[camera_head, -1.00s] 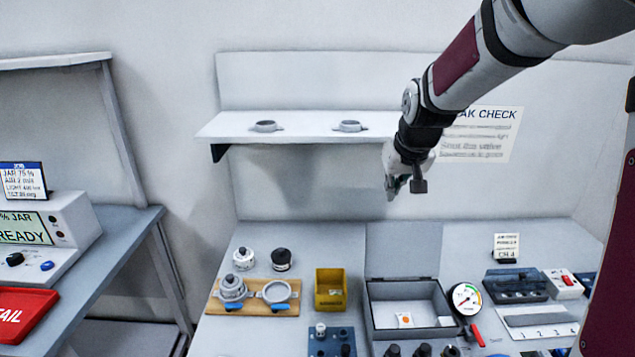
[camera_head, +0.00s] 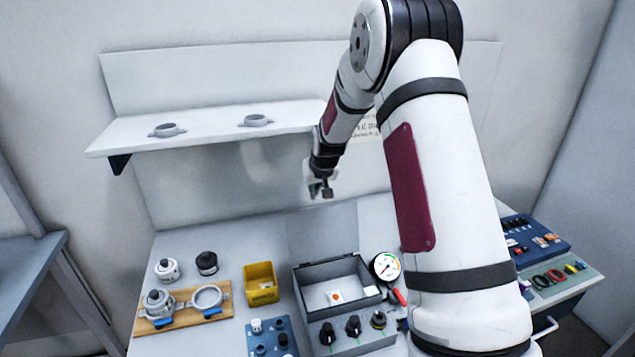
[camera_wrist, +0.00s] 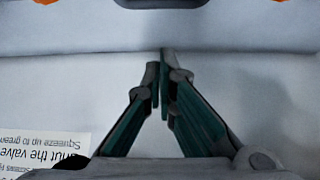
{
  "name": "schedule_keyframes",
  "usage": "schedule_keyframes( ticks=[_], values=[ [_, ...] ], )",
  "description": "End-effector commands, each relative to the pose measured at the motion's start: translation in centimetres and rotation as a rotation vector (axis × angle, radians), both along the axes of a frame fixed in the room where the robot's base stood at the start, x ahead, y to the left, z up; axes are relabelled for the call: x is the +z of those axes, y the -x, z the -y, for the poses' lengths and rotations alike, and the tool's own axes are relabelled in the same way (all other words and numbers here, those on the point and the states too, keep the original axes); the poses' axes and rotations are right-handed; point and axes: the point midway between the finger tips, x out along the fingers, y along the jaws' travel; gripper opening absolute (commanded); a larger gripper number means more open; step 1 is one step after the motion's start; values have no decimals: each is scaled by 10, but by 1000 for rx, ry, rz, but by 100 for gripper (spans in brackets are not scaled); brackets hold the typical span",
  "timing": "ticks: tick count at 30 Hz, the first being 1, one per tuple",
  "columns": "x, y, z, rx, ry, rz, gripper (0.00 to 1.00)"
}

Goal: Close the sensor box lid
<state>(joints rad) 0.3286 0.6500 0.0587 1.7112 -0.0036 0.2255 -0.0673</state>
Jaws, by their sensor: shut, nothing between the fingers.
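The sensor box (camera_head: 312,300) is a grey open-topped box on the bench, in the middle of the head view. Its grey lid (camera_head: 322,236) stands upright at the box's back edge, so the box is open. Inside lies a small white card with an orange mark (camera_head: 335,296). My gripper (camera_head: 321,194) is above and behind the box, near the top of the lid in the picture, holding nothing. In the wrist view my gripper's fingertips (camera_wrist: 160,70) are together, with a pale surface beyond them. The box and lid cannot be made out in the wrist view.
A round gauge (camera_head: 386,267) stands right of the box, with a red-handled tool (camera_head: 399,297) beside it. A yellow bin (camera_head: 261,284) is to the left. A knob panel (camera_head: 352,340) is in front. A wall shelf (camera_head: 215,130) holds two grey rings.

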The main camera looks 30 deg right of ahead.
Motion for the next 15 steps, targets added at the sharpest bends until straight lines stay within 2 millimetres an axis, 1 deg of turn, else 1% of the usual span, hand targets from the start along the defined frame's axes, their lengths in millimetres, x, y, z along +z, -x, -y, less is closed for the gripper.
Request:
schedule_keyframes(
  ticks=[1,4,6,9,15],
  values=[
    [-9,-5,1,0,0,-2,0],
    [-23,-13,3,-1,-1,-1,0],
    [-16,3,0,0,0,-1,0],
    [-14,16,-3,-1,0,-1,0],
    [-15,26,-5,-1,-1,-1,0]
  ],
)
